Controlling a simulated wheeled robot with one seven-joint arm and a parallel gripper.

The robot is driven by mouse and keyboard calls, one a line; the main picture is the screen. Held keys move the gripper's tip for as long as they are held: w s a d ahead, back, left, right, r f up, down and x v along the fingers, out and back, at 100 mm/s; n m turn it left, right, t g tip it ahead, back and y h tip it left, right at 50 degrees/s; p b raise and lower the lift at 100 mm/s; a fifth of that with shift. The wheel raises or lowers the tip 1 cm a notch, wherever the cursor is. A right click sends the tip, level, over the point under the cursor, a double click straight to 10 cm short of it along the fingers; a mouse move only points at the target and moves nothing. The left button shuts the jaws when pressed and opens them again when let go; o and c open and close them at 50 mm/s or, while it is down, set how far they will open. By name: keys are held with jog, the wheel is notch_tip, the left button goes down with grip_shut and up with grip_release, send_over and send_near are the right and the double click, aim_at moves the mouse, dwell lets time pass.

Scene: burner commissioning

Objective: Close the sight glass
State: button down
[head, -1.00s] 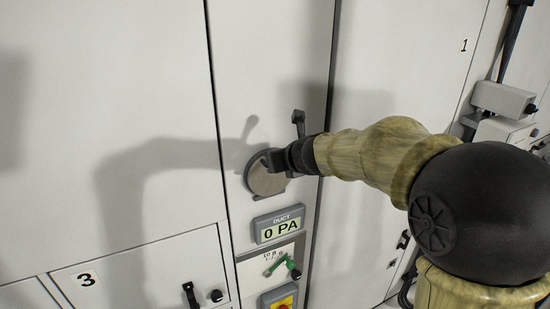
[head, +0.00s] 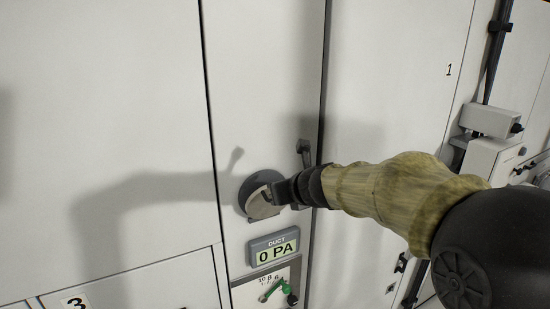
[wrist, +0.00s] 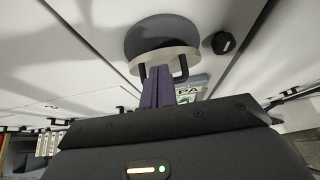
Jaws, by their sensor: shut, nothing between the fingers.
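The sight glass (head: 252,187) is a round dark grey fitting on the narrow cabinet panel. Its pale metal cover (head: 262,206) shows over the lower right of the round, and dark face shows at upper left. In the wrist view the dark round (wrist: 160,35) stands above the pale cover (wrist: 165,58), seen nearly edge-on, with two black prongs below it. My gripper (head: 279,193) is at the cover's right side in the head view, shut and empty. In the wrist view its fingertips (wrist: 160,72) lie between the prongs; contact is unclear.
A dark lever (head: 304,152) stands up right of the glass. A grey box (head: 490,121) is at the far right. The left panels are flat.

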notch_tip(320, 180, up, 10)
jog(key=w, duration=0.1)
jog(key=shift+w+a+f, duration=0.2)
jog(key=shift+w+a, duration=0.15)
jog(key=shift+a, duration=0.05)
jog(key=shift+f, duration=0.15)
dwell(0.3)
